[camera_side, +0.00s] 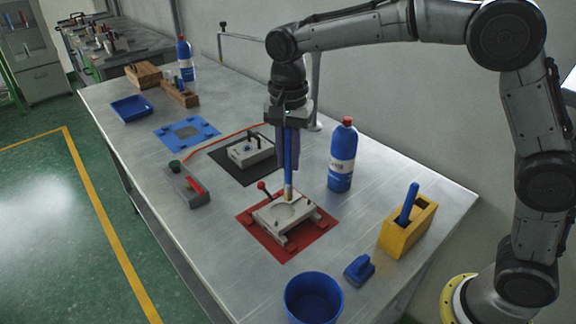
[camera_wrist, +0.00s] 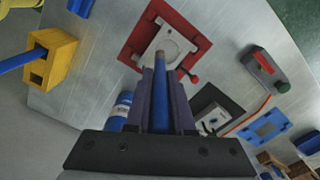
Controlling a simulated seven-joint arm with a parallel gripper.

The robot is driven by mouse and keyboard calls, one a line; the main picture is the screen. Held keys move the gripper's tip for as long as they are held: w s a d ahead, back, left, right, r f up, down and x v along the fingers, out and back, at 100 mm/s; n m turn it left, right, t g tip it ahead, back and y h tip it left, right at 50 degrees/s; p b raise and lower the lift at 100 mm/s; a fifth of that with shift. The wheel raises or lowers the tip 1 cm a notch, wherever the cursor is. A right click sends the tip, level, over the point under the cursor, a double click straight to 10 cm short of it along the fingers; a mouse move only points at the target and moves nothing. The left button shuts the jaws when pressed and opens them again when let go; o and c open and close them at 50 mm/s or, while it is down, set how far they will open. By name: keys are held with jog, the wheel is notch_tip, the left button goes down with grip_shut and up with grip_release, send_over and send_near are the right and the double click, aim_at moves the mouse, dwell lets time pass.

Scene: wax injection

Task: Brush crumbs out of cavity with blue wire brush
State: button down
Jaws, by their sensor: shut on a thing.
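My gripper (camera_side: 288,148) is shut on a blue wire brush (camera_side: 288,165) that points straight down. In the wrist view the fingers of my gripper (camera_wrist: 160,95) close around the brush's blue handle (camera_wrist: 160,95). I cannot tell whether the tip touches the plate. The cavity also shows in the wrist view (camera_wrist: 174,46). No crumbs can be made out.
A yellow block (camera_side: 407,228) holding a blue-handled tool, a blue cup (camera_side: 313,298) and a small blue brush (camera_side: 359,269) stand at the front right. A blue bottle (camera_side: 342,160) stands behind the mould. A second mould (camera_side: 250,152) sits on a black mat.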

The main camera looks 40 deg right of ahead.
notch_tip(320, 180, up, 2)
jog(key=shift+r, duration=0.1)
